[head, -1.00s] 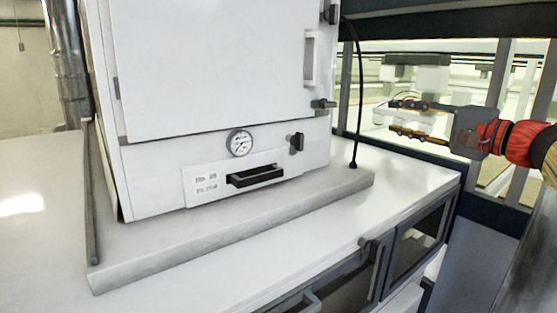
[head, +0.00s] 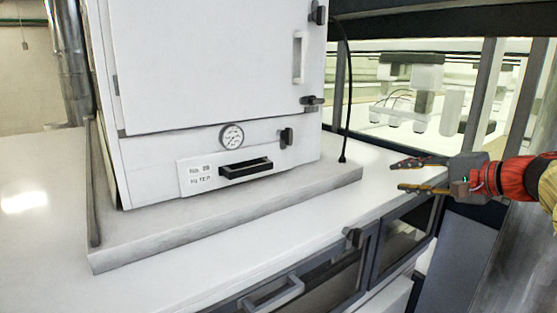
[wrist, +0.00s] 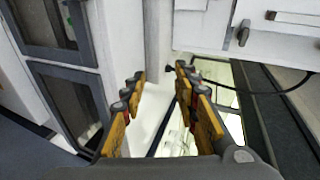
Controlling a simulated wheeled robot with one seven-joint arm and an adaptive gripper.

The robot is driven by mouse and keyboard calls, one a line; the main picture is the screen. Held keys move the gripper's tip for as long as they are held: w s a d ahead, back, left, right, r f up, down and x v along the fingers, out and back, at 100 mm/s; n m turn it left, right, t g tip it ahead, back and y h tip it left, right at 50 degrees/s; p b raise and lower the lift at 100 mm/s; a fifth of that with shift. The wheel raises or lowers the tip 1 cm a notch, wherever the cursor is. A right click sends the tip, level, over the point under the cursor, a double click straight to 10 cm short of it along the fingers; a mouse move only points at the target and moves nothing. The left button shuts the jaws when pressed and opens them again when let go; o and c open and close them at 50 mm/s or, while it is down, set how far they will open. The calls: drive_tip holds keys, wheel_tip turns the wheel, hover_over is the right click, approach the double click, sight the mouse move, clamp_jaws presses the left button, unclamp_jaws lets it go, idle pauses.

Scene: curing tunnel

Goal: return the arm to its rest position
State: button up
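My gripper (head: 402,176) is at the right of the head view, over the right end of the white counter, with its fingers pointing left. Its two yellow-and-dark fingers are apart with nothing between them. In the wrist view my gripper (wrist: 158,95) also shows open and empty, with the counter edge behind the gap. My red and yellow arm comes in from the right edge of the head view.
A white cabinet oven (head: 215,70) with a gauge (head: 231,137) and a black-handled filter drawer (head: 246,168) stands on a grey slab (head: 200,225) on the counter (head: 40,190). A black cable (head: 347,90) hangs beside it. Windows lie behind my gripper.

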drive_tip(key=s+a+f+n+g+h, duration=0.2)
drive_tip(key=s+f+g, duration=0.1)
drive_tip(key=s+f, duration=0.6)
drive_tip(key=s+a+f+n+g+h, duration=0.25)
drive_tip(key=s+f, duration=0.45)
drive_tip(key=f, duration=0.4)
drive_tip(key=s+a+f+n+h, duration=0.1)
drive_tip(key=s+a+f+n, duration=0.1)
drive_tip(key=s, duration=0.5)
drive_tip(key=s+a+f+n+h, duration=0.1)
drive_tip(key=s+a+f+n, duration=0.2)
drive_tip(key=s, duration=0.4)
wheel_tip(320, 180, down, 2)
drive_tip(key=shift+s+f+n+g, duration=0.15)
drive_tip(key=shift+n+g, duration=0.3)
drive_tip(key=shift+n, duration=0.2)
drive_tip(key=shift+h, duration=0.25)
